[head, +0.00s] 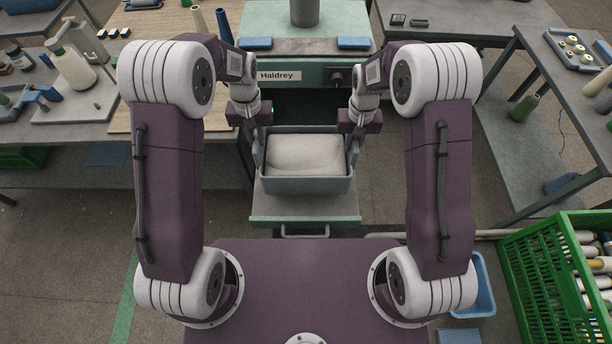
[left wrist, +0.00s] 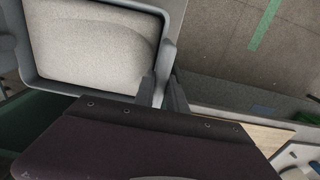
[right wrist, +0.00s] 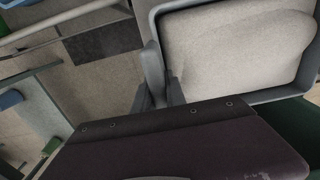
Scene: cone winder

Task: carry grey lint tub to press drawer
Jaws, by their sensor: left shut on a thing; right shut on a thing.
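The grey lint tub (head: 306,184) is full of pale lint (head: 305,153) and looks level. My left gripper (head: 260,150) is shut on the tub's left side, and my right gripper (head: 351,150) is shut on its right side. The tub's rim also shows in the left wrist view (left wrist: 90,93) and the right wrist view (right wrist: 235,101), with one finger on either side of the wall. The press drawer (head: 305,222) is pulled out under the press marked Haldrey. The tub is over the drawer and hides most of it; I cannot tell whether it touches the drawer floor.
The green press (head: 300,80) stands behind the tub, with two blue pads on its ledge. A bench with bottles (head: 75,70) is at the left and a grey table (head: 560,90) at the right. A green crate of cones (head: 550,265) and a blue bin (head: 482,285) stand at the lower right.

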